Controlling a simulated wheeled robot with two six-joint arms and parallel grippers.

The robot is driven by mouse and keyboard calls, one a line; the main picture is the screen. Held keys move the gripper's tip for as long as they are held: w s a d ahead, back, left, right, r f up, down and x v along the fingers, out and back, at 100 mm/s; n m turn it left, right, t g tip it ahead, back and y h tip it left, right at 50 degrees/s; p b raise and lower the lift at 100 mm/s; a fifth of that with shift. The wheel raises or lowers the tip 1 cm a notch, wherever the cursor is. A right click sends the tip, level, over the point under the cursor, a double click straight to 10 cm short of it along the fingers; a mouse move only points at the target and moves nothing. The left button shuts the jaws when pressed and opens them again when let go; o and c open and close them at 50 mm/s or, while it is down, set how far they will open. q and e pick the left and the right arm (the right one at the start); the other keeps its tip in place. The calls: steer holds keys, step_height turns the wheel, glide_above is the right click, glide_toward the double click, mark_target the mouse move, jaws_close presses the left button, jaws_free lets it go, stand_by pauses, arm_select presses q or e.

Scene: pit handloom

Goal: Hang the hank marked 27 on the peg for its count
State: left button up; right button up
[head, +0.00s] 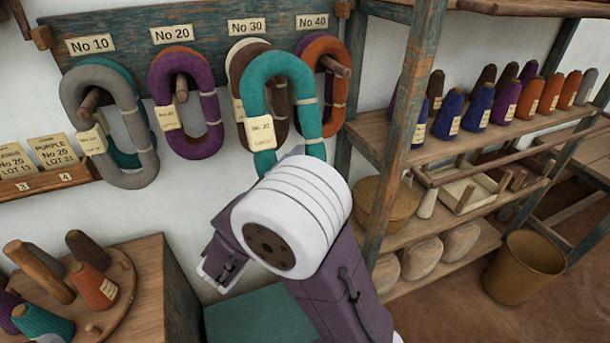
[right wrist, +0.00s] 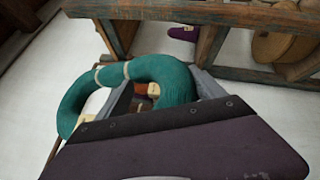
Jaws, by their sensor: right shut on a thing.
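The teal hank (head: 262,70) has a cream tag (head: 262,131) that seems to read No 30; its smaller line is too small to read. My right gripper (right wrist: 160,92) is shut on this hank, which also shows in the right wrist view (right wrist: 165,75). In the head view my wrist hides the fingers. The hank stands upright in front of the brown hank (head: 236,65) below the No 30 label (head: 247,27). The No 30 peg is hidden, so I cannot tell whether the loop is around it. My left gripper is out of view.
Grey (head: 72,95) and purple (head: 158,75) hanks hang under No 10 and No 20, and an orange hank (head: 340,112) under No 40. The No 40 peg (head: 336,66) juts out close by. A shelf post (head: 408,110) stands to the right.

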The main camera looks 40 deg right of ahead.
steer(key=shift+w+d, duration=0.5)
steer(key=shift+w, duration=0.3)
steer(key=w+d+f, duration=0.2)
steer(key=w+f, duration=0.1)
steer(key=w, duration=0.8)
steer(key=shift+d+f, duration=0.15)
steer(key=shift+d, duration=0.15)
